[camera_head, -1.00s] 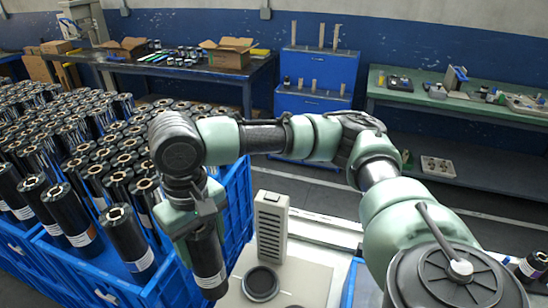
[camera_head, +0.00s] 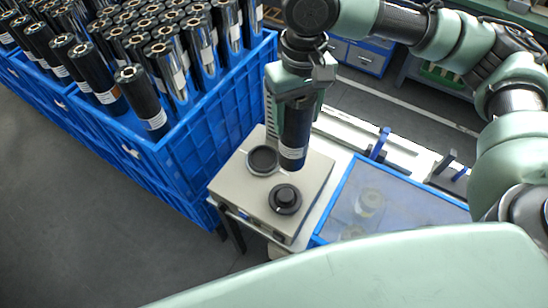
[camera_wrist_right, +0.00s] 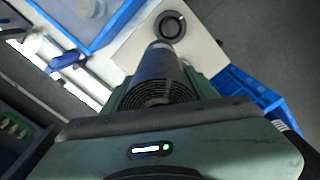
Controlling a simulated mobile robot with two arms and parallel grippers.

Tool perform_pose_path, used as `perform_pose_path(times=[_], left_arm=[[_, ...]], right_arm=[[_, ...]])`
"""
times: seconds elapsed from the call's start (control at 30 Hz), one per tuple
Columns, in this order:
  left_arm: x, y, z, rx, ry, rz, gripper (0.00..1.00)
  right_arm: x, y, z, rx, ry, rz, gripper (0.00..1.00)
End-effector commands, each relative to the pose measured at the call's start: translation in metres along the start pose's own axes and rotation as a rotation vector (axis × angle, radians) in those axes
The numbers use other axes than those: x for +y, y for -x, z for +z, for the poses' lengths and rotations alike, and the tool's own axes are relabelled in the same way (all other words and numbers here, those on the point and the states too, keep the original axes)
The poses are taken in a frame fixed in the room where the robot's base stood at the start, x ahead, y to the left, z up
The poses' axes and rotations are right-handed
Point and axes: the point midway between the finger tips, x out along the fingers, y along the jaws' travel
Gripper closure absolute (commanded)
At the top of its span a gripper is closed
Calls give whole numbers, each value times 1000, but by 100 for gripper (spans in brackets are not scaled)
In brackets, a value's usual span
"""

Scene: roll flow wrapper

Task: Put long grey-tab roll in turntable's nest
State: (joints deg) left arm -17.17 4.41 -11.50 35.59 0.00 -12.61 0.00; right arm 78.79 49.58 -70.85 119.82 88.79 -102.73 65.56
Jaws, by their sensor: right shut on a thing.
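My right gripper (camera_head: 300,92) is shut on a long black roll (camera_head: 296,128) with a pale label band near its lower end. The roll hangs upright over the pale machine box (camera_head: 235,182), just right of a black round dish (camera_head: 262,160), which looks like the turntable's nest. The dish looks empty. A black knob-like disc (camera_head: 285,198) sits in front of it. In the right wrist view the roll (camera_wrist_right: 160,75) points away from the gripper, with a dark round piece (camera_wrist_right: 170,25) beyond its end. Grey tab colour cannot be told. My left gripper is out of view.
Blue crates (camera_head: 185,142) full of upright black rolls (camera_head: 205,50) stand left of the machine. A clear-covered blue-framed bin (camera_head: 365,205) lies to the right, with a pale rail with blue clips (camera_head: 380,143) behind it.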

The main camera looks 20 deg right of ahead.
Motion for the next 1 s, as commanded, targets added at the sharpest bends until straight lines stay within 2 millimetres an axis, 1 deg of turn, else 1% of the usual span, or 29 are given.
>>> perform_pose_path(times=[0.27,0.47,0.67,1.0], left_arm=[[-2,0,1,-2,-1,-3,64],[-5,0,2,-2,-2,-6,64],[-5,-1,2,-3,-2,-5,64],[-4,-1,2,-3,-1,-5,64]], right_arm=[[-3,9,-13,10,192,2,100],[-5,18,-26,14,434,7,100],[-11,33,-45,18,801,14,100],[-21,60,-74,12,1489,18,100]])
